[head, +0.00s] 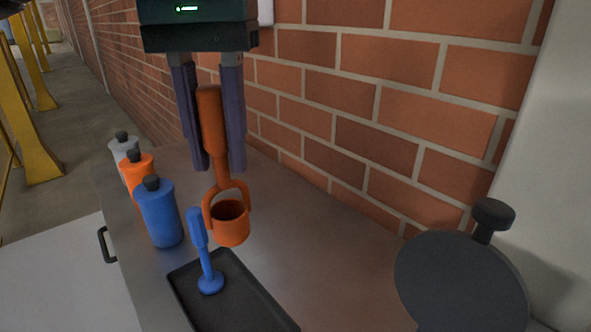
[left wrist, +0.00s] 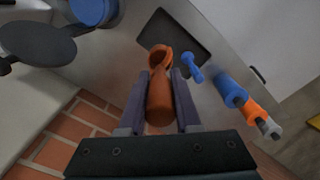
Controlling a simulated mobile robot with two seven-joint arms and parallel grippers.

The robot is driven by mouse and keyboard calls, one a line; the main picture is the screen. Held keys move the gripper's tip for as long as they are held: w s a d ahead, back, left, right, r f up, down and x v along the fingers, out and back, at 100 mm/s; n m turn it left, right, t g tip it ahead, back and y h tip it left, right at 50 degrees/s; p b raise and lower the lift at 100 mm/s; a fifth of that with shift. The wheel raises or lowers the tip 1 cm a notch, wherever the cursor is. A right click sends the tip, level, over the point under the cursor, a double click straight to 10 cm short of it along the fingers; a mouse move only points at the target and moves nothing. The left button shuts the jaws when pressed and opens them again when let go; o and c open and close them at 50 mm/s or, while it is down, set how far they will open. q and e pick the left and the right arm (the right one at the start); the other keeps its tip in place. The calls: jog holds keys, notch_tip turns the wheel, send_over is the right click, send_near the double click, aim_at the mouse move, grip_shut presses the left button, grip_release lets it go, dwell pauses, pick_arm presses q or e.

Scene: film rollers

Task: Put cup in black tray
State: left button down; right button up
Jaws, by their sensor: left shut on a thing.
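The orange cup (head: 230,222) has a long upright handle and hangs above the metal counter, at the back edge of the black tray in the head view. My left gripper (head: 220,168) is shut on its handle. The cup also shows in the left wrist view (left wrist: 160,95) between the two fingers (left wrist: 161,92). The black tray (head: 247,291) lies on the counter, cut off by the lower edge of the head view. It shows in the left wrist view (left wrist: 187,33) beyond the cup. A blue long-handled tool (head: 205,255) stands on the tray. My right gripper is not in view.
A blue bottle (head: 160,213), an orange bottle (head: 137,170) and a white bottle (head: 122,146) stand left of the tray. A dark round disc (head: 460,283) is at the right. A brick wall (head: 385,110) runs behind the counter. The counter's middle (head: 335,240) is clear.

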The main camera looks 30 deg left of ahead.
pick_arm(q)
notch_tip(320, 180, down, 21)
jog(key=b, duration=0.3)
jog(key=shift+a+r+b, duration=0.2)
jog(key=shift+b, duration=0.2)
jog(key=c, duration=0.6)
grip_release()
jog(key=shift+f, duration=0.15)
